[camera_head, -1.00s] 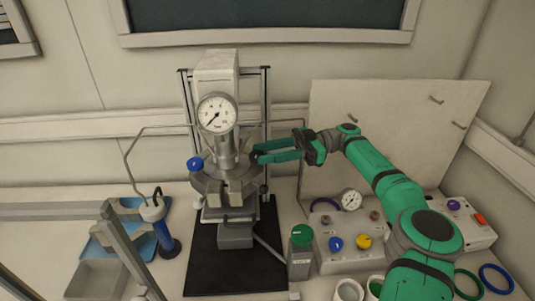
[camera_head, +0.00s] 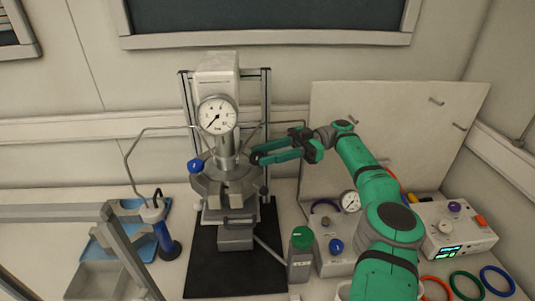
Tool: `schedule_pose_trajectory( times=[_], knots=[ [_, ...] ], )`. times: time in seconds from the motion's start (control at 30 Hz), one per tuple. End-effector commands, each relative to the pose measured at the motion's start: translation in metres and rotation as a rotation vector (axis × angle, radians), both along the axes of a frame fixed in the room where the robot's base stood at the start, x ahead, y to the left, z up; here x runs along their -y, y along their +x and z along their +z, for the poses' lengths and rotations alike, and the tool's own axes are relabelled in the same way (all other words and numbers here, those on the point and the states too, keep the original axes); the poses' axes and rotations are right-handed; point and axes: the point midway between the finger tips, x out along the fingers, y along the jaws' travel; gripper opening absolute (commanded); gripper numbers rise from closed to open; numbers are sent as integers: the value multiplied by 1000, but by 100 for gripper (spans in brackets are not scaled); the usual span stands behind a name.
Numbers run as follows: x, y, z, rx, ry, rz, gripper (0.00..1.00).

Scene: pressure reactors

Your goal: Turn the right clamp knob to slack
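The pressure reactor (camera_head: 238,190) stands on a black mat (camera_head: 205,262), with a round gauge (camera_head: 217,114) on its front. A blue clamp knob (camera_head: 195,166) sticks out at the left of its clamp ring. My gripper (camera_head: 255,156) reaches in from the right, its dark fingertips at the right side of the clamp ring, where the right clamp knob is not clearly visible. The fingertips seem to cover that spot. A gap shows between the two green fingers, but I cannot tell whether they grip the knob.
A tall pale panel (camera_head: 400,115) with pegs stands behind my arm. A green-capped bottle (camera_head: 301,255) and a control box with a blue knob (camera_head: 336,246) stand right of the mat. Coloured rings (camera_head: 497,281) lie at the front right. A blue-bodied tool (camera_head: 164,236) stands at left.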

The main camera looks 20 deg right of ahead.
Motion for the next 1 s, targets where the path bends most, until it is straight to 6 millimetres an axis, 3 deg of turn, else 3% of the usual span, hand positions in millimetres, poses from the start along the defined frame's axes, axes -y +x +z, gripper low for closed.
schedule_pose_trajectory(
  times=[0.03, 0.1, 0.47, 0.67, 1.0],
  knots=[
    [0, -1, -2, -3, -2, 2, 43],
    [0, -1, -1, -2, -2, 1, 53],
    [0, 0, 4, 1, -1, -1, 53],
    [0, 0, 33, 2, -3, 1, 53],
    [-8, -29, 64, 1, -2, 1, 53]
  ],
)
